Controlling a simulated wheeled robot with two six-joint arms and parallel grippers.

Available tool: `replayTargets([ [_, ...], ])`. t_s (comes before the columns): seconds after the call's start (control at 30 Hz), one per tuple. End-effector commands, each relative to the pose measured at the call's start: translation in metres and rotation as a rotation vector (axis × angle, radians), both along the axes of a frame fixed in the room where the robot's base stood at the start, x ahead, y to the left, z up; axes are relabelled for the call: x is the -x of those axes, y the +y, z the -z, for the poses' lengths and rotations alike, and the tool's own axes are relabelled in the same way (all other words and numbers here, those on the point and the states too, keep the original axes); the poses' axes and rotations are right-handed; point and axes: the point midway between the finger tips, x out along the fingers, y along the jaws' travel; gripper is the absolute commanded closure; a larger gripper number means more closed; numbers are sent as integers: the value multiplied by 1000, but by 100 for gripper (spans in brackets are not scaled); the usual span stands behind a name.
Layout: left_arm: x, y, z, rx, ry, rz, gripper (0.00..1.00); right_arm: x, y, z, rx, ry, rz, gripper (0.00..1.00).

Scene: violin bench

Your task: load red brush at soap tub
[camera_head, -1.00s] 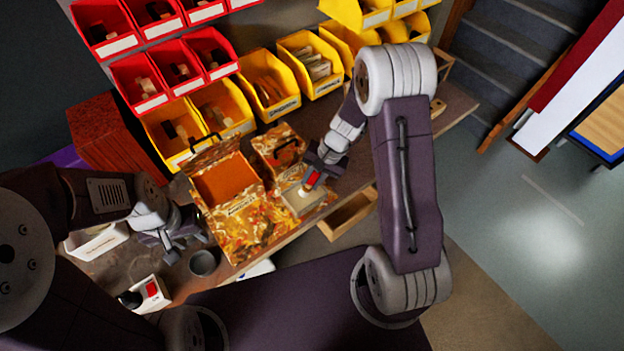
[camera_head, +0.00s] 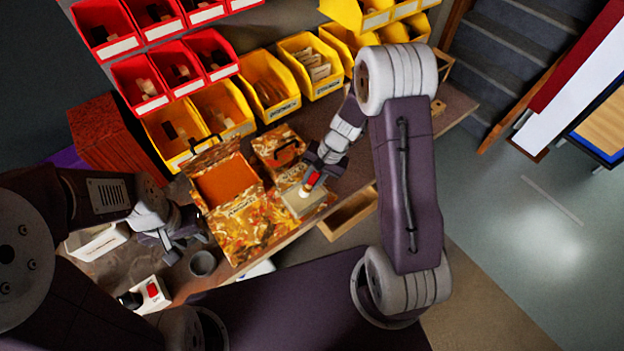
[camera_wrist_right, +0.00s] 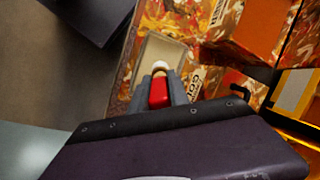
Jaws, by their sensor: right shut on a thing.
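The red brush (camera_head: 313,181) is in my right gripper (camera_head: 317,174), its pale tip pointing down toward the soap tub. In the right wrist view the brush (camera_wrist_right: 159,94) is clasped between the two fingers of the right gripper (camera_wrist_right: 160,88). The soap tub (camera_head: 298,208) looks like a shallow beige, rectangular tray at the front of the bench; it also shows in the right wrist view (camera_wrist_right: 159,50). The pale tip overlaps the tub; I cannot tell whether it touches. My left gripper (camera_head: 184,248) appears open and empty at the left of the bench.
Two orange-patterned boxes stand on the bench: a large open one (camera_head: 243,219) left of the tub and a smaller one (camera_head: 277,140) behind it. A grey cup (camera_head: 203,264) is near the left gripper. Yellow bins (camera_head: 264,84) line the back. An open drawer (camera_head: 349,216) projects in front.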

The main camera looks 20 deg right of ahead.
Motion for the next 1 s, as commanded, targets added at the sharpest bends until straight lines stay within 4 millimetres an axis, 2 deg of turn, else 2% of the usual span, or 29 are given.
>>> replayTargets([
  [0.03,0,0,-9,0,0,0,64,0,0,-10,0,-2,0,100],
  [0.1,0,0,-15,0,0,0,64,-1,0,-18,0,-2,0,100],
  [0.57,0,0,-53,0,0,0,64,-1,0,-63,0,-3,0,100],
  [1.0,0,0,-53,0,0,0,64,-1,0,-64,-1,-3,1,100],
])
